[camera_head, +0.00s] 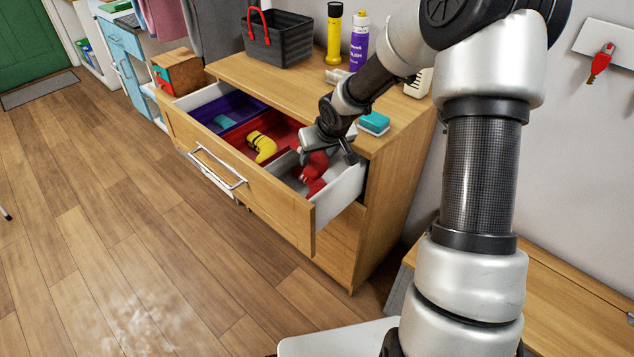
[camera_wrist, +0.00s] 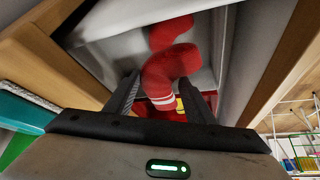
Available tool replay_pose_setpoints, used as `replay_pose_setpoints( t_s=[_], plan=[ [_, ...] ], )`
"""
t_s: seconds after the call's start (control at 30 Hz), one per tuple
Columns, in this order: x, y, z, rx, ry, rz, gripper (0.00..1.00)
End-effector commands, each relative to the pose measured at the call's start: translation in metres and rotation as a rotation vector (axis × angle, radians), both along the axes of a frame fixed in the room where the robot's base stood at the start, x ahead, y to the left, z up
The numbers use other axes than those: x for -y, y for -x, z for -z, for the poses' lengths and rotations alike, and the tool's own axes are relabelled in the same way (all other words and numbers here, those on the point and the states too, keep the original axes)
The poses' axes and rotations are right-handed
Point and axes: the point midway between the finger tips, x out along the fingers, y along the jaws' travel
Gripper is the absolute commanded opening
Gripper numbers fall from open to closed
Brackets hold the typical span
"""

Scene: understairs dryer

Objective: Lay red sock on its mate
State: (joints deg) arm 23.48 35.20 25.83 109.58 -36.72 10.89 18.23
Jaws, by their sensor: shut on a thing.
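My gripper (camera_head: 328,153) is over the right end of the open drawer. In the wrist view my gripper (camera_wrist: 159,84) is shut on a red sock (camera_wrist: 166,72) with white stripes, which sits between the fingers. A second red sock (camera_wrist: 172,32), its mate, shows just beyond it in the pale compartment. In the head view the held red sock (camera_head: 315,161) hangs below my fingers, and the mate (camera_head: 312,186) lies lower in the compartment. The two overlap in view; I cannot tell whether they touch.
The drawer (camera_head: 275,200) has a purple compartment (camera_head: 208,111) with a teal sock (camera_head: 224,123) and a red compartment (camera_head: 285,133) with a yellow sock (camera_head: 262,147). A teal box (camera_head: 374,122), bottles and a dark basket (camera_head: 277,40) stand on the top.

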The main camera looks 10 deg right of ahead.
Motion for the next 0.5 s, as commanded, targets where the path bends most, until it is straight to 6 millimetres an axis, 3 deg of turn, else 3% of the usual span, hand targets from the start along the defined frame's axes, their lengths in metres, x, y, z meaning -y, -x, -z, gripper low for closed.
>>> replay_pose_setpoints(
  t_s=[0.03,0.1,0.33,0.5],
  plan=[
    [-0.001,0.000,0.014,-0.001,0.000,-0.002,0.25],
    [0.000,0.000,0.023,-0.001,0.001,-0.002,0.25],
    [0.000,0.000,0.037,0.000,0.000,-0.001,0.25],
    [-0.001,0.001,0.066,-0.002,0.000,-0.002,0.25]
  ],
)
